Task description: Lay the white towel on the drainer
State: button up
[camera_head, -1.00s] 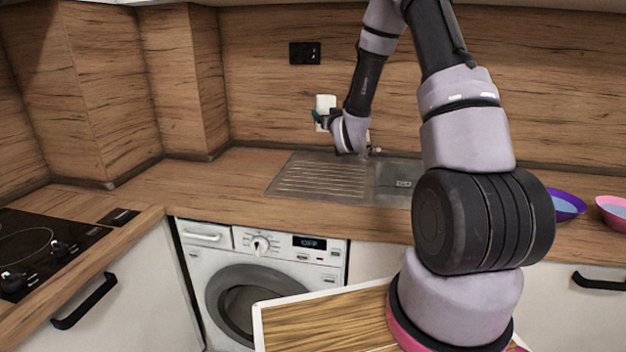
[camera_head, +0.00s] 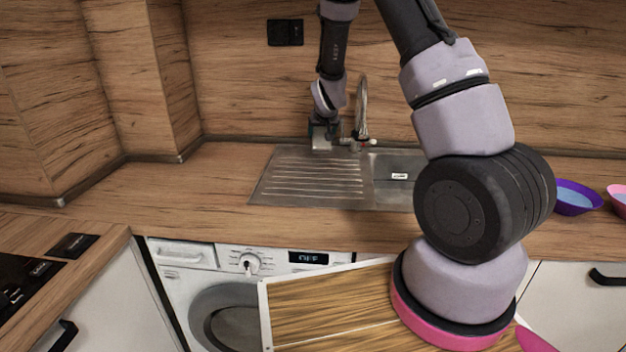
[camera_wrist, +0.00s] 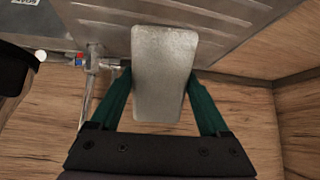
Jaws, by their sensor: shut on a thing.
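The white towel (camera_head: 321,143) looks like a small pale folded block. In the wrist view the towel (camera_wrist: 164,70) sits between the two green fingers of my gripper (camera_wrist: 161,98), which are shut on it. In the head view my gripper (camera_head: 323,128) points down at the back edge of the drainer, with the towel below it. The drainer (camera_head: 300,180) is the ribbed metal board left of the sink bowl. Its ribs also show beyond the towel in the wrist view (camera_wrist: 225,18). I cannot tell whether the towel touches the drainer.
The tap (camera_head: 362,110) stands close to the right of my gripper. The sink bowl (camera_head: 402,168) is right of the drainer. A purple bowl (camera_head: 574,198) and a pink bowl (camera_head: 618,194) stand further right. The front of the drainer and the counter (camera_head: 175,185) at left are clear.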

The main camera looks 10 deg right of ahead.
aim_at(317, 147)
jog(key=s+g, duration=0.1)
jog(key=s+a+f+g, duration=0.1)
jog(key=s+g, duration=0.1)
jog(key=s+a+g, duration=0.1)
jog(key=shift+s+a+f+m+g, duration=0.2)
jog(key=shift+m+g, duration=0.1)
jog(key=shift+m, duration=0.1)
jog(key=s+a+r+m+g+y, duration=0.1)
jog(key=s+a+r+g, duration=0.1)
jog(key=s+a+g, duration=0.35)
jog(key=shift+t, duration=0.65)
jog(key=f, duration=0.3)
jog(key=s+d+f, duration=0.1)
jog(key=f, duration=0.2)
jog(key=s+f, duration=0.1)
jog(key=f, duration=0.3)
jog(key=shift+d+f, duration=0.1)
jog(key=shift+d, duration=0.25)
jog(key=o, duration=1)
jog(key=shift+o, duration=0.2)
